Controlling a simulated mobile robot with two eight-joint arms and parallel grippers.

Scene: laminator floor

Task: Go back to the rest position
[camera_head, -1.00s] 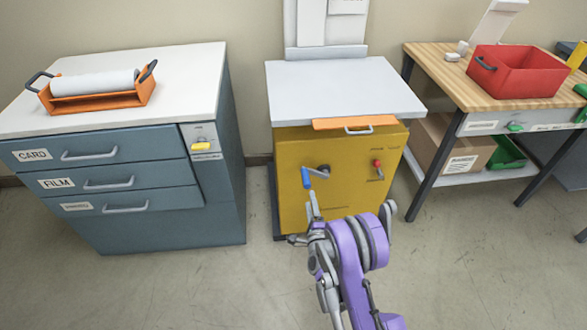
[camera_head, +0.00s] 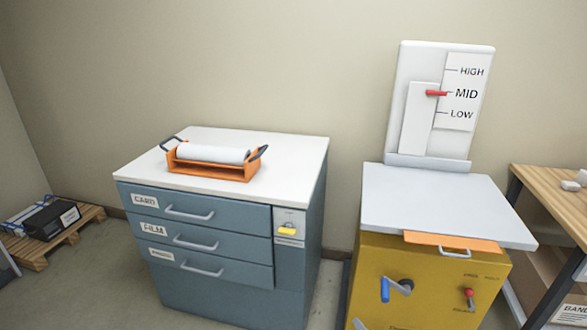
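The yellow machine (camera_head: 440,277) stands at the right with a white top (camera_head: 440,205). On its front are a crank with a blue handle (camera_head: 385,290) and a small red knob (camera_head: 469,293). A small grey tip (camera_head: 357,324) shows at the bottom edge, left of the crank and apart from the blue handle. It looks like the end of my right gripper; whether it is open or shut cannot be told. The rest of my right arm is out of view. My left gripper is not in view.
A blue-grey cabinet (camera_head: 225,304) with shut drawers carries an orange roll holder (camera_head: 205,171). A red pointer (camera_head: 436,93) stands at MID on the white panel. A pallet (camera_head: 50,243) with dark boxes lies at left. A wooden table (camera_head: 555,200) is at right.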

